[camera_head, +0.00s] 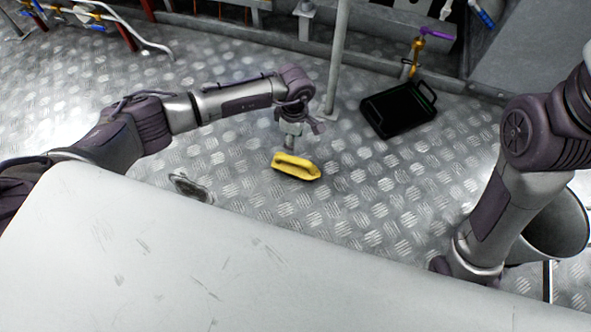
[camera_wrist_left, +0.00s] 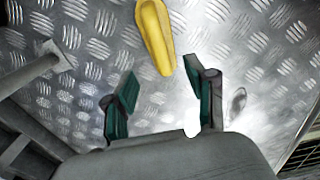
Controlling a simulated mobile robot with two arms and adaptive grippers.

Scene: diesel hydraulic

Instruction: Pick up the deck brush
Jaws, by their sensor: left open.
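The deck brush (camera_head: 296,167) is a yellow block-shaped thing on the metal tread-plate floor, near the middle of the head view. My left gripper (camera_head: 291,143) is just above and beside it, pointing down. In the left wrist view the yellow brush (camera_wrist_left: 156,36) lies beyond the fingertips, at the top of the picture. The left gripper (camera_wrist_left: 158,88) is open, with nothing between its dark green finger pads. My right arm shows at the right of the head view, but its gripper cannot be made out.
A black tray (camera_head: 398,109) lies on the floor to the right of the brush, below a brass valve (camera_head: 415,55) with a purple handle. A grey post (camera_head: 337,60) stands behind the left gripper. A grey bucket-like container (camera_head: 556,228) is at the right.

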